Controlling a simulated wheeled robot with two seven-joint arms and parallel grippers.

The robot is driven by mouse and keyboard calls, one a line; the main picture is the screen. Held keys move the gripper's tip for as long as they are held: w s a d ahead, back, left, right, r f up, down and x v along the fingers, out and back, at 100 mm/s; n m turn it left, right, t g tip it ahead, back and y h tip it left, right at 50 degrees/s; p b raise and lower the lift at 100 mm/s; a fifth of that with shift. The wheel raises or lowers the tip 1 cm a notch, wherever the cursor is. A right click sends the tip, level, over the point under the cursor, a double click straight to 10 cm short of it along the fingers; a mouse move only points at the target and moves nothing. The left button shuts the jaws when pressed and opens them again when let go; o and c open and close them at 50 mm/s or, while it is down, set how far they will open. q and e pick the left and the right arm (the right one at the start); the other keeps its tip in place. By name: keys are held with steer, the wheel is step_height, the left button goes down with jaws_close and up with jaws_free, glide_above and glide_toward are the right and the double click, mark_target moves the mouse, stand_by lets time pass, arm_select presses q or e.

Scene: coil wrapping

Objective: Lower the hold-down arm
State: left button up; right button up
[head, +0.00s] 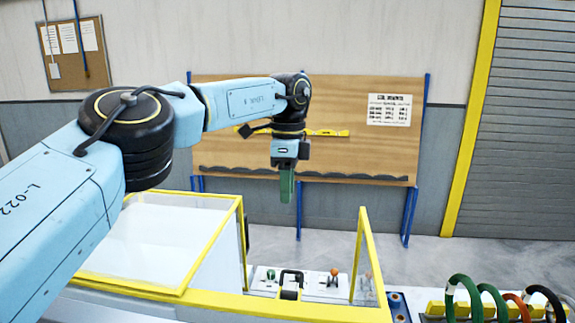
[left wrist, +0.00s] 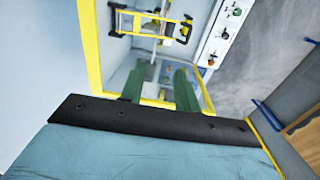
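My left gripper (head: 287,190) hangs pointing down in the head view, above the yellow-framed machine enclosure. In the left wrist view its two green fingers (left wrist: 160,84) are apart with nothing held between them. A yellow bar with black end pieces (left wrist: 150,25) shows inside the enclosure at the top of the left wrist view; it looks like the hold-down arm, but I cannot be sure. In the head view a black handle with yellow below it (head: 291,279) stands beside the panel, below and apart from my gripper. The rest is hidden by the frame. My right gripper is not in view.
The enclosure's yellow frame (head: 250,303) and upright yellow post (head: 363,250) stand close below my gripper. A white panel (left wrist: 225,35) carries several knobs, one green and one orange. Coloured coils (head: 490,300) stand in a rack at lower right. A wooden board (head: 365,150) is behind.

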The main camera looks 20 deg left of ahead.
arm_select(q)
step_height(320, 180, up, 7)
steer(key=p, duration=0.1)
steer(key=shift+w+f, duration=0.15)
steer(key=shift+w, duration=0.05)
stand_by(0.4)
